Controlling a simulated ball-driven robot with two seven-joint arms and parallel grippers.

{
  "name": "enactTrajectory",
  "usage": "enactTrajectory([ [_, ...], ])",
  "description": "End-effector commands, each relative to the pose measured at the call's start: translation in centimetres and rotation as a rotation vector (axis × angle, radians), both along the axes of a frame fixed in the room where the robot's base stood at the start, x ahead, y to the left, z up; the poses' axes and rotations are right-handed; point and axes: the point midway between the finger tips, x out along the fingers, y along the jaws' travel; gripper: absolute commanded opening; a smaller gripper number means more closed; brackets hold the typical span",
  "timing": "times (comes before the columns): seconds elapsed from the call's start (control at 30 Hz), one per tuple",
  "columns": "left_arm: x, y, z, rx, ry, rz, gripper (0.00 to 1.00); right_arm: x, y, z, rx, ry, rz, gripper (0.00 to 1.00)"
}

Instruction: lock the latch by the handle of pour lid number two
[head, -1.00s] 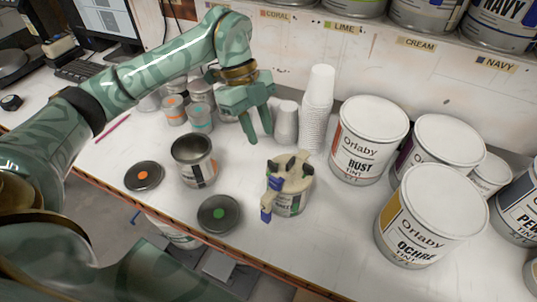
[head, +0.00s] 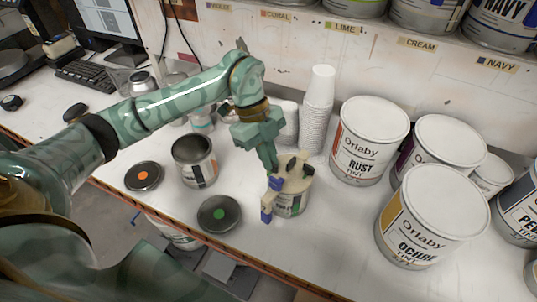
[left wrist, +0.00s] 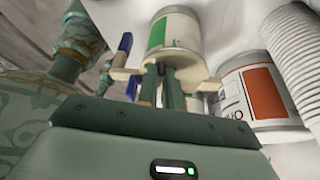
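A cream pour lid (head: 296,172) with dark latches and a blue-ended handle (head: 268,208) sits on a small can with a green label (head: 293,204). The handle sticks out at the can's front left. My left gripper (head: 272,168) points down at the lid's back left edge, its fingers close together. In the left wrist view the fingertips (left wrist: 161,80) meet the lid's edge (left wrist: 190,66), with a small dark part between them. Whether they grip it I cannot tell. The blue handle end (left wrist: 126,42) is beside them. My right gripper is out of view.
Large Rust (head: 368,140) and Ochre (head: 430,215) tins stand to the right.

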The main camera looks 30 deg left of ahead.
Motion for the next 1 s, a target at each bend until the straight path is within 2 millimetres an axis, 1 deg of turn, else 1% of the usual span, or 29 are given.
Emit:
enactTrajectory([
  [0.27, 0.1, 0.0, 0.2, 0.001, -0.001, -0.034, 0.0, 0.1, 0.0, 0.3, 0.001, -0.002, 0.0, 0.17],
  [0.47, 0.3, -0.1, 0.3, 0.001, -0.001, -0.137, 0.0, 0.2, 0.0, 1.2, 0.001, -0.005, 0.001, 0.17],
  [1.0, 0.8, -0.6, 0.4, 0.001, -0.001, -0.63, 0.0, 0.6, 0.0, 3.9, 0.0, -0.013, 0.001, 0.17],
])
